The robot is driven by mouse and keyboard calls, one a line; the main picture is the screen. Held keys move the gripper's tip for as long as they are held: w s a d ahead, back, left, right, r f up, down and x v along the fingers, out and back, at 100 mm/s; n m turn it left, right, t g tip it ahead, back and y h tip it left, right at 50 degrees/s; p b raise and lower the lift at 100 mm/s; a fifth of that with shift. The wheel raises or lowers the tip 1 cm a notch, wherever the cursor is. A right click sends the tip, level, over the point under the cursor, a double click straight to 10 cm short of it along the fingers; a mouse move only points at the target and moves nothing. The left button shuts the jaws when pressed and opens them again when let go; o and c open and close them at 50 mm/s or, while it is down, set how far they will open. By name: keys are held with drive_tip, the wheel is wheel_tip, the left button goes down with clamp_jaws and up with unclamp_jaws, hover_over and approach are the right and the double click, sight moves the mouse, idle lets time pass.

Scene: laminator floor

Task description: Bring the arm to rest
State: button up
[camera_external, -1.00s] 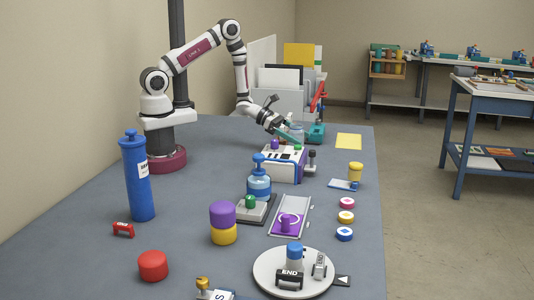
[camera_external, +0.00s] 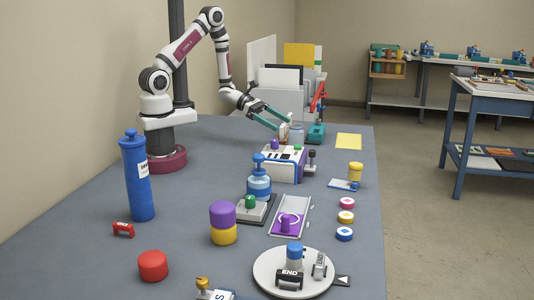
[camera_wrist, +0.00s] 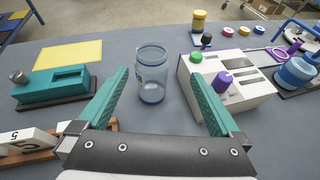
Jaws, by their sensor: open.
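My gripper (camera_external: 277,116) hangs over the far part of the table, above and behind the white laminator-like machine (camera_external: 279,165). Its two teal fingers are spread wide and hold nothing. In the wrist view my gripper (camera_wrist: 160,100) frames a clear glass jar (camera_wrist: 151,75), which stands upright on the table beyond and between the fingers, apart from both. The white machine (camera_wrist: 230,85), with a green and a purple knob, is to the right of the jar there. My arm is raised and bent at the elbow.
A teal device (camera_wrist: 60,85) and a yellow sheet (camera_wrist: 68,54) lie left of the jar. A file rack (camera_external: 285,95) stands behind the gripper. A blue bottle (camera_external: 137,175), a pump bottle (camera_external: 259,178) and a round turntable (camera_external: 262,272) stand nearer.

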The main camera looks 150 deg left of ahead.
drive_tip(key=w+d+r+m+t+h, duration=0.2)
drive_tip(key=w+d+r+m+h, duration=0.35)
drive_tip(key=w+d+m, duration=0.4)
drive_tip(key=w+d+r+m+g+h, duration=0.2)
drive_tip(key=d+m+g+h, duration=0.15)
drive_tip(key=d+m, duration=0.35)
drive_tip(key=w+d+r+m+g+h, duration=0.25)
drive_tip(key=d+m+h, duration=0.2)
drive_tip(key=d, duration=0.45)
drive_tip(key=s+d+m+g+y, duration=0.1)
drive_tip(key=s+d+m+g, duration=0.7)
drive_tip(key=d+m, duration=0.55)
drive_tip(key=s+a+r+m+y, duration=0.2)
drive_tip(key=s+m+y, duration=0.3)
drive_tip(key=m, duration=0.6)
drive_tip(key=shift+s+a+r+y, duration=0.15)
drive_tip(key=shift+s+a+y, duration=0.25)
drive_tip(key=shift+y, duration=0.55)
drive_tip(key=shift+w+a, duration=0.1)
